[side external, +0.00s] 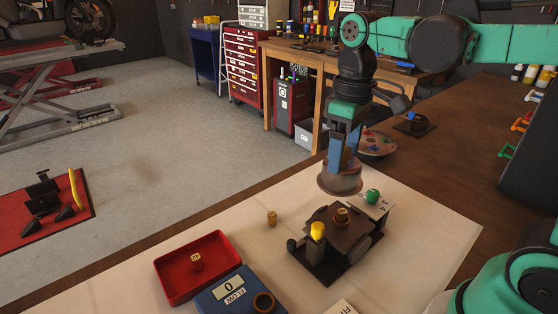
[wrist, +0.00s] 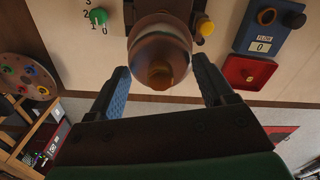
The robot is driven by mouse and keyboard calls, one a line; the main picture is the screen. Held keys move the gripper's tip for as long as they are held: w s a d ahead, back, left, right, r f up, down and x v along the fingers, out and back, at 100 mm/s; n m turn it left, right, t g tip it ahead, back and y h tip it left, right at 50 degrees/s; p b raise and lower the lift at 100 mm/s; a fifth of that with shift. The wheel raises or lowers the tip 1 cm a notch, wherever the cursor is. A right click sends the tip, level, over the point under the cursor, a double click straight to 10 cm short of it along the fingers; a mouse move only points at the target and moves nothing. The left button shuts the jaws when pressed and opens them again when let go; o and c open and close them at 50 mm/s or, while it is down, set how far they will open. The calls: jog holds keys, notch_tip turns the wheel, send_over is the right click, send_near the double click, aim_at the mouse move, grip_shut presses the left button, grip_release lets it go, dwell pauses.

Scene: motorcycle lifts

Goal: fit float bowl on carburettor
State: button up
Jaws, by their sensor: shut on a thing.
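The float bowl (side external: 340,180) is a round brownish metal cup. My gripper (side external: 345,160) is shut on it and holds it in the air. The carburettor (side external: 345,235) is a dark brown body on a black base, with a yellow knob (side external: 317,231) and a brass part (side external: 341,214) on top. In the side view the bowl hangs apart from the carburettor, above and slightly behind it in the picture. In the wrist view the bowl (wrist: 160,45) sits between both fingers and hides most of the carburettor; the yellow knob (wrist: 205,27) shows beside it.
A red tray (side external: 170,286) holds a small brass piece (side external: 197,262). Another brass piece (side external: 271,218) stands on the pale mat. A blue flow meter (side external: 218,304) reads 0. A green knob (side external: 373,196) is right of the carburettor. A round tray (side external: 385,148) with coloured parts stands behind.

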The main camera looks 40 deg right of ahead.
aim_at(343, 211)
jog(key=shift+s+a+f, duration=0.1)
jog(key=shift+s+f, duration=0.6)
jog(key=shift+s, duration=0.1)
jog(key=shift+s+f, duration=0.1)
jog(key=shift+f, duration=2.1)
jog(key=shift+f, duration=1)
jog(key=o, duration=1.2)
jog(key=shift+o, duration=0.2)
